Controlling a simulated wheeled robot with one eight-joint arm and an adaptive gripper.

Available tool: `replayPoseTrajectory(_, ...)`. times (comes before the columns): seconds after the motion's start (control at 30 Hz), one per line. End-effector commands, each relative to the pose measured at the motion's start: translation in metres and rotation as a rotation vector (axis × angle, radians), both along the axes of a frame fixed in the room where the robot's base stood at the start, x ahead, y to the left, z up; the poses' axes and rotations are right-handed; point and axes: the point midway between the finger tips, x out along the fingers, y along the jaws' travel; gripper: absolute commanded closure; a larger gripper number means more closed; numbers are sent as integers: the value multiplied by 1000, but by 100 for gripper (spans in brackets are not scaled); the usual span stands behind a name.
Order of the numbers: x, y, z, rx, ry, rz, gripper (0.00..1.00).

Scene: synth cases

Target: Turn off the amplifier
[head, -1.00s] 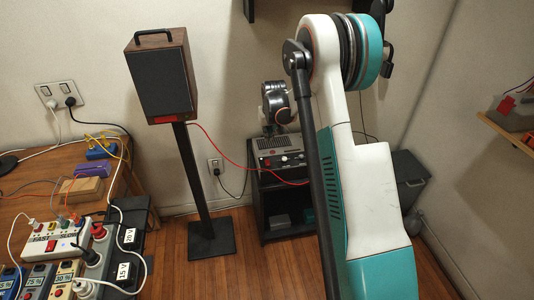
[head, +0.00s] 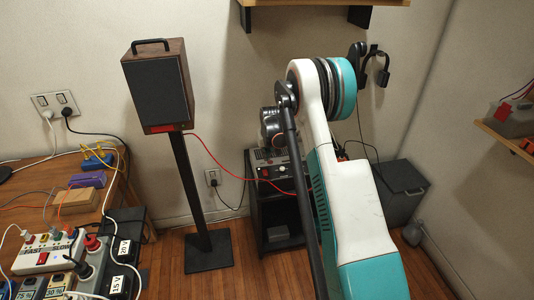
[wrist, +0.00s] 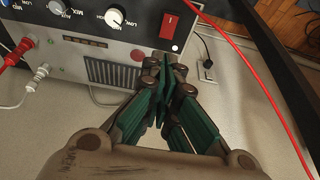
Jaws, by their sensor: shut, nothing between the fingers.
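The amplifier (head: 276,172) is a grey box with a dark front, on a black stand, partly hidden by my arm in the head view. I cannot tell which way the switch is set. My gripper (wrist: 167,70) is shut and empty, its green fingertips just below the switch in the picture. I cannot tell whether they touch the panel. The fingers are hidden in the head view.
A red cable (wrist: 262,85) curves close by on the right of the wrist view. The speaker (head: 158,88) stands left of the amplifier. A dark bin (head: 402,190) stands right of the stand (head: 270,212). Wooden floor is free in front.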

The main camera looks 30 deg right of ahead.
Motion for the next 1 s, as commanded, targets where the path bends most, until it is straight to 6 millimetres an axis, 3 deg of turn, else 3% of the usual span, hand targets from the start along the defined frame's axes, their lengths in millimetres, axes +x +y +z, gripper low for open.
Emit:
replayPoseTrajectory(0.1, 8, -2, -26, 0, 0, 0, 100)
replayPoseTrajectory(0.4, 17, -5, -70, 0, 0, 0, 100)
replayPoseTrajectory(1.0, 19, -5, -80, 2, 8, 0, 100)
